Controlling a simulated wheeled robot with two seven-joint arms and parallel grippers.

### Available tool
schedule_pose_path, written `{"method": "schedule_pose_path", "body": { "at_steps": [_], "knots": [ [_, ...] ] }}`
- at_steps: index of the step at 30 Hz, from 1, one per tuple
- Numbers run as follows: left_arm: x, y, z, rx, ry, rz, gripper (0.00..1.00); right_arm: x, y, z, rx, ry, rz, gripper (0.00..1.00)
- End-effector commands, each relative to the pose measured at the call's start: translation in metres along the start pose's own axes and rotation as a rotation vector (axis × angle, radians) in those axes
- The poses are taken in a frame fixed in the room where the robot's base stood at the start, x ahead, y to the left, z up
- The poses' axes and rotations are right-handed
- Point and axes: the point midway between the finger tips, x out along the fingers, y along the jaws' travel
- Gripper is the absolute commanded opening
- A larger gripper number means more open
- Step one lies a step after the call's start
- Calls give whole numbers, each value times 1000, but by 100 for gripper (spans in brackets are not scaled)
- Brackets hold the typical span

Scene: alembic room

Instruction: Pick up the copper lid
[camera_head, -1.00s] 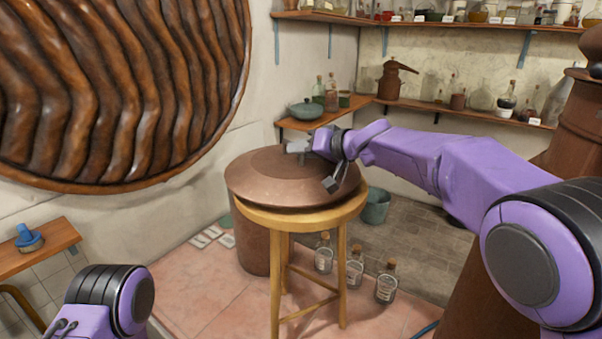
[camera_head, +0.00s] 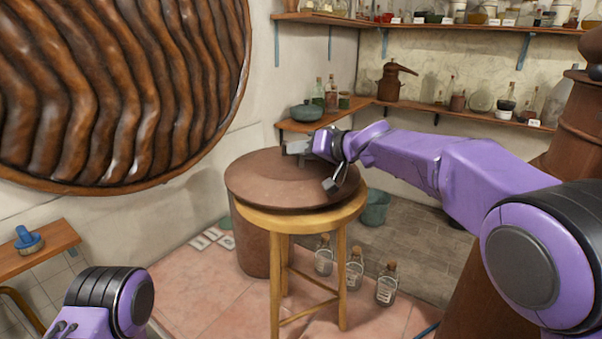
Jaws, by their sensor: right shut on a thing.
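The copper lid (camera_head: 270,180) is a wide, shallow brown dome. It rests on a round wooden stool (camera_head: 305,216) in the middle of the head view. My right gripper (camera_head: 312,168) is over the lid's right part, with one finger toward the lid's top and the other toward its right side. It is shut on the lid; the exact contact is partly hidden by the gripper. The lid sits level and I see no clear gap between it and the stool. Of my left arm only a purple link shows at the bottom left; its gripper is out of view.
A copper drum (camera_head: 254,243) stands behind the stool. Several corked bottles (camera_head: 355,270) stand on the floor right of the stool. A green bucket (camera_head: 375,207) is behind. A corner shelf (camera_head: 318,122) holds a pot and bottles. A large ribbed disc (camera_head: 110,90) fills the upper left.

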Motion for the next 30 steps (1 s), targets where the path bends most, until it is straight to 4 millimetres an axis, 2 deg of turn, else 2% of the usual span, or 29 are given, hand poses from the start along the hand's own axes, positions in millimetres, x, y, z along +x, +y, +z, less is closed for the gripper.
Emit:
{"method": "schedule_pose_path", "body": {
  "at_steps": [6,15,18,28,29,30],
  "knots": [
    [-1,0,0,0,0,0,45,-3,-6,-8,-1,1,-1,0],
    [-8,-1,-4,0,0,0,45,-24,-44,-59,-6,1,0,0],
    [-11,-1,-4,0,0,0,45,-29,-52,-71,-3,1,0,0],
    [-11,-1,-5,0,0,0,45,-32,-56,-77,0,0,-1,0],
    [-11,-1,-5,0,0,0,45,-32,-56,-77,-1,1,-1,15],
    [-11,-1,-5,0,0,0,45,-32,-56,-77,-1,1,-1,2]
  ]
}}
